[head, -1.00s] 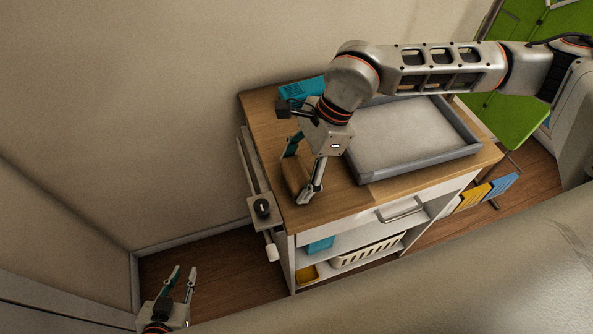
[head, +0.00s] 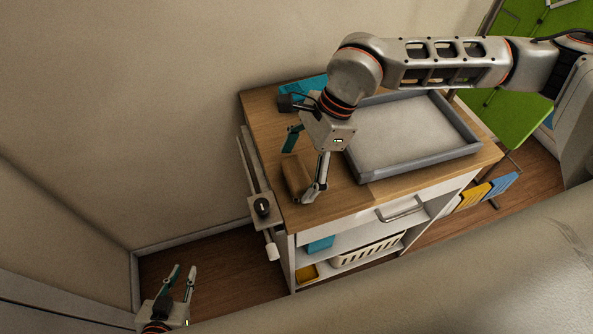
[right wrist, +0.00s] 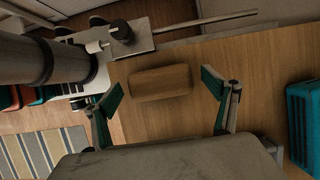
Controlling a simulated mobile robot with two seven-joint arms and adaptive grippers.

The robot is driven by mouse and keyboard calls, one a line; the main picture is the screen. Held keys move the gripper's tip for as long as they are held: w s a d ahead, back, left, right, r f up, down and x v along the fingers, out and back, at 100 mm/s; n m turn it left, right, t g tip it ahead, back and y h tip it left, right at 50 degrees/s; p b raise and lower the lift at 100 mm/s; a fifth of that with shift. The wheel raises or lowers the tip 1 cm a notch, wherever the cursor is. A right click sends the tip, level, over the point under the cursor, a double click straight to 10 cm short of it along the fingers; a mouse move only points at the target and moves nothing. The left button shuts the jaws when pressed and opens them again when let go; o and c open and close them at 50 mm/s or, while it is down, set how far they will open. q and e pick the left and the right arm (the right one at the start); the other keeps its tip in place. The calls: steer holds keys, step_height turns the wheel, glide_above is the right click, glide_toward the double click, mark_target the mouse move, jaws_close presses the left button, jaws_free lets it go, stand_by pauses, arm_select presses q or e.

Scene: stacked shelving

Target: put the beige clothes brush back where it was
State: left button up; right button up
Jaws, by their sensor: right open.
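In the right wrist view the brush (right wrist: 161,82) lies between the spread fingers of my right gripper (right wrist: 162,88), with a gap at both ends. My left gripper (head: 181,281) is open and empty, low at the left over the floor, away from the cabinet.
A grey-rimmed tray (head: 437,157) stands on the top (head: 375,187), right of the brush. A teal box (head: 311,86) sits at the back. A rail with a small bracket (head: 262,209) runs along the left side. Shelves below hold a white basket (head: 366,252) and a yellow box (head: 306,273).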

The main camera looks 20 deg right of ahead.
steer(key=v, duration=1.1)
steer(key=shift+b, duration=0.45)
steer(key=shift+s, duration=0.1)
steer(key=shift+s+f, duration=0.1)
